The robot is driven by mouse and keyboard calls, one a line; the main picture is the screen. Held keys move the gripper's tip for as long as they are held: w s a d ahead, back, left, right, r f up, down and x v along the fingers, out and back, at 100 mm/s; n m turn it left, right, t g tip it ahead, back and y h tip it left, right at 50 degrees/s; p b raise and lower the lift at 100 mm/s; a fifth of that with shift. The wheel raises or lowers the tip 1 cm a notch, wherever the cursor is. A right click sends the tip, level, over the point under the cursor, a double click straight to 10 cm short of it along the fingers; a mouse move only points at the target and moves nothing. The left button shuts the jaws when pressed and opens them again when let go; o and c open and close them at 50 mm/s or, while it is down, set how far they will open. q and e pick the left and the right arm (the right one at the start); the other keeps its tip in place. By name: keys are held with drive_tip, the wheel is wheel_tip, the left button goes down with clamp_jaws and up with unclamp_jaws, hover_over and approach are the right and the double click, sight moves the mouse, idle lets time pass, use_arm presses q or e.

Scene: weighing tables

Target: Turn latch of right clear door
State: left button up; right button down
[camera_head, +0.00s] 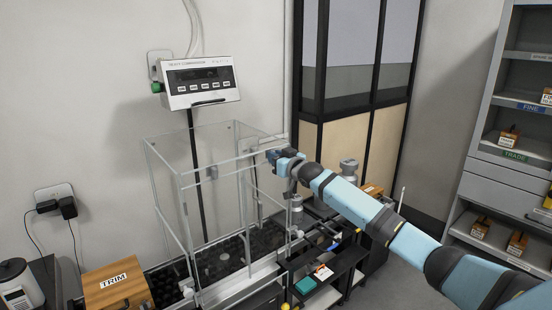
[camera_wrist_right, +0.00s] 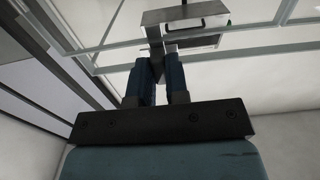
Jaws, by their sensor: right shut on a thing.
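A clear-walled weighing case (camera_head: 184,225) with pale frame bars stands against the wall. Its right clear door (camera_head: 266,205) faces the side where my right arm comes in. My right gripper (camera_head: 273,156) is at the upper right edge of the case. In the right wrist view its two blue fingers (camera_wrist_right: 161,82) are closed on a small grey latch (camera_wrist_right: 155,45) by the frame bar. The fingers cover part of the latch, and its exact turn angle is hard to tell. My left gripper is not in view.
A display unit (camera_head: 201,82) is mounted above the case; a black post runs down below it. A wooden TRIM box (camera_head: 118,286) stands at the lower left. A dark cart (camera_head: 325,285) with small items is below my right arm. Shelves (camera_head: 513,160) stand at the right.

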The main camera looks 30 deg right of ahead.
drive_tip(key=c, duration=1.1)
unclamp_jaws()
drive_tip(key=shift+s, duration=0.1)
drive_tip(key=shift+s+d+b, duration=0.2)
drive_tip(key=shift+s+b, duration=0.35)
drive_tip(key=shift+s, duration=1.7)
drive_tip(key=shift+s+d+b, duration=0.15)
drive_tip(key=shift+s+b, duration=0.35)
drive_tip(key=shift+s, duration=1.8)
drive_tip(key=shift+s+d+b, duration=0.2)
drive_tip(key=shift+s+b, duration=0.35)
drive_tip(key=shift+s, duration=1.7)
